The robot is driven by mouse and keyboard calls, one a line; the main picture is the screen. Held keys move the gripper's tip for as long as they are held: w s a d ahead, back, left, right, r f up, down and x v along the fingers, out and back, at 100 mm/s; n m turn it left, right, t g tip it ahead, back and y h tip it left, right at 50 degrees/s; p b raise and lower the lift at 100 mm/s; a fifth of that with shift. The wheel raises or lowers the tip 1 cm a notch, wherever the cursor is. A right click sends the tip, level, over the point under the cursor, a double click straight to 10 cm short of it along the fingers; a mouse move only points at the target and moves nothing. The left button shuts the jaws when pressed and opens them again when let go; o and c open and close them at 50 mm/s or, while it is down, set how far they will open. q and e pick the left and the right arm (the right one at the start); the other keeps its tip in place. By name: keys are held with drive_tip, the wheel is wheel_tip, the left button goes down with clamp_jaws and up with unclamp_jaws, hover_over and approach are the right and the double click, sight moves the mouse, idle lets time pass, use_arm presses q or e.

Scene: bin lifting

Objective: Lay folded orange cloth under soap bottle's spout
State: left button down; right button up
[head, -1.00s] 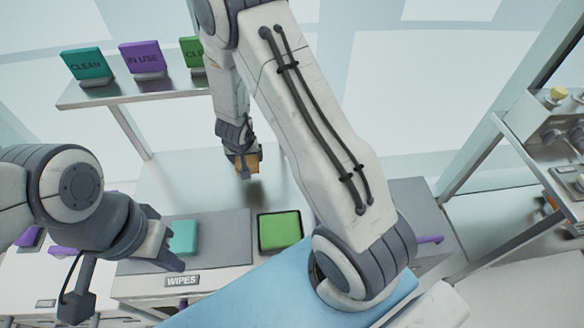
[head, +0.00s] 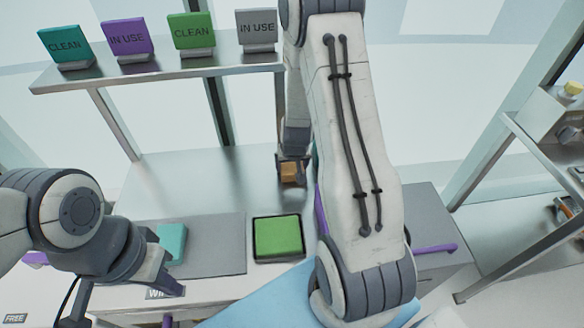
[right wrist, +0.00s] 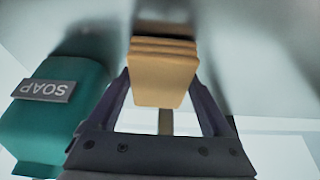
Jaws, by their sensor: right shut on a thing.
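The folded orange cloth (head: 289,172) is held in my right gripper (head: 291,164) above the metal counter in the head view. The right wrist view shows the cloth (right wrist: 163,72) as a layered block between the fingers of my right gripper (right wrist: 165,95). The teal soap bottle (right wrist: 52,110), labelled SOAP, stands beside the gripper at the left of that view. Its spout cannot be made out. In the head view my right arm hides most of the bottle. My left gripper (head: 165,270) is at the lower left, near a teal folded cloth (head: 172,243); its fingertips are not clear.
A green cloth (head: 278,237) lies in a dark tray on the front unit. A shelf (head: 160,70) with CLEAN and IN USE signs stands at the back left. The metal counter (head: 200,180) left of the right gripper is clear.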

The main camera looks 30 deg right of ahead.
drive_tip(key=shift+f, duration=0.3)
drive_tip(key=o, duration=1.3)
drive_tip(key=shift+s, duration=0.1)
drive_tip(key=shift+c, duration=0.2)
